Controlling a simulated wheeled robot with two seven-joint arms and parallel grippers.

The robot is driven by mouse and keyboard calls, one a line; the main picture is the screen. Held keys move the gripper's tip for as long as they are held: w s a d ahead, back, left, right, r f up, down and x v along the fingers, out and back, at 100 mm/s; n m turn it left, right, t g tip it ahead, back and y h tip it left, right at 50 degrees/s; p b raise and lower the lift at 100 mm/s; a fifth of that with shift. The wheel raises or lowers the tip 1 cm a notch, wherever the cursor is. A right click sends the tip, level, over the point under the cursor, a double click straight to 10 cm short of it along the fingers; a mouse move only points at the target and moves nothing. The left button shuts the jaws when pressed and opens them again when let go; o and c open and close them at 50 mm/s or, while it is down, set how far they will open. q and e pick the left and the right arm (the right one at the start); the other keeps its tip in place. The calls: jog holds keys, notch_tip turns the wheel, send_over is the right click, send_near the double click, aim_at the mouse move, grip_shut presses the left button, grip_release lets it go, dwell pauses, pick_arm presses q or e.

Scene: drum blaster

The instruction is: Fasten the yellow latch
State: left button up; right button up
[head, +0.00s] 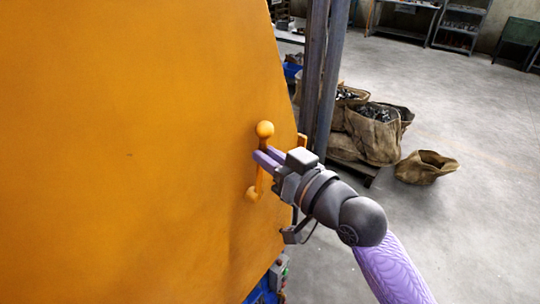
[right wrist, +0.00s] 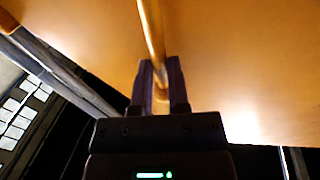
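The yellow latch (head: 264,130) is a bar handle on the large yellow-orange panel (head: 130,150). It has a round ball at its top and a rounded lower end, and stands nearly upright, leaning slightly. My right gripper (head: 265,158) has its purple fingers at the bar just below the ball. In the right wrist view the latch bar (right wrist: 151,30) runs down between the two fingers (right wrist: 161,85), which close on it from both sides. The fingers hide part of the bar. My left gripper is in neither view.
Dark steel posts (head: 325,80) stand just right of the panel edge. Brown sacks (head: 375,135) of scrap sit on a pallet behind them, and another sack (head: 427,166) lies on the floor. A small control box (head: 278,272) is below the gripper. The concrete floor at right is open.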

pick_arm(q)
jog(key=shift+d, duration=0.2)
pick_arm(e)
grip_shut()
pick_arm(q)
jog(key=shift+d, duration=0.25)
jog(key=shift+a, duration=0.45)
